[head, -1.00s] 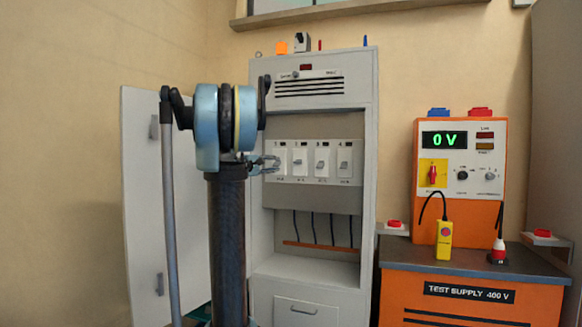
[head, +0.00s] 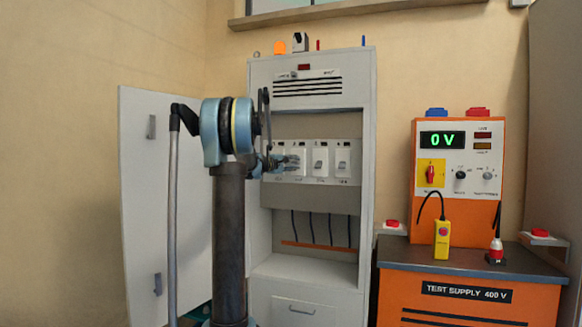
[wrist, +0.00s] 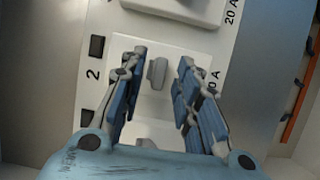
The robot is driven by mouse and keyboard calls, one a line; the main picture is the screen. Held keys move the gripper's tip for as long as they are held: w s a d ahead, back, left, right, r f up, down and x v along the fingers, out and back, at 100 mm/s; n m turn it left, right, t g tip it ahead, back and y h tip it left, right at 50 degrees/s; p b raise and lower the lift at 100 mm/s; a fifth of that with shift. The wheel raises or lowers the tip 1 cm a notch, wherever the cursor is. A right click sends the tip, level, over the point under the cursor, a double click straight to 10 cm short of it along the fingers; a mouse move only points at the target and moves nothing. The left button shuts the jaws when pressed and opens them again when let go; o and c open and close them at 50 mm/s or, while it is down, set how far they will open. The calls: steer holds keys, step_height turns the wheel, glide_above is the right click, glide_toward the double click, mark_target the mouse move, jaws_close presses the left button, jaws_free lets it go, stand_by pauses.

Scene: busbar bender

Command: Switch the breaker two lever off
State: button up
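Breaker two (wrist: 170,50) is a white block marked "2" in the wrist view, with a small grey lever (wrist: 157,73) in its middle. My gripper (wrist: 161,58) is open, with one blue finger on each side of the lever and a gap to each. I cannot tell how deep the fingertips reach. In the head view my gripper (head: 282,163) is in front of the breaker row, partly covering breaker two (head: 298,158).
Two more breakers, three (head: 320,162) and four (head: 343,161), sit to the right in the grey cabinet (head: 368,200). The open cabinet door (head: 150,210) stands left. An orange test supply (head: 470,290) reading 0 V stands right.

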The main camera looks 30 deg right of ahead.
steer(key=shift+d, duration=0.2)
jaws_close()
steer(key=shift+f, duration=0.1)
steer(key=shift+w+d+f+m+t+h, duration=0.15)
steer(key=shift+f+m+h, duration=0.45)
steer(key=shift+h, duration=0.6)
steer(key=shift+w+d+f+m+t+h, duration=0.15)
steer(key=shift+f+m+h, duration=0.45)
steer(key=shift+h, duration=0.6)
steer(key=shift+s+a, duration=0.1)
steer(key=shift+s, duration=0.05)
jaws_free()
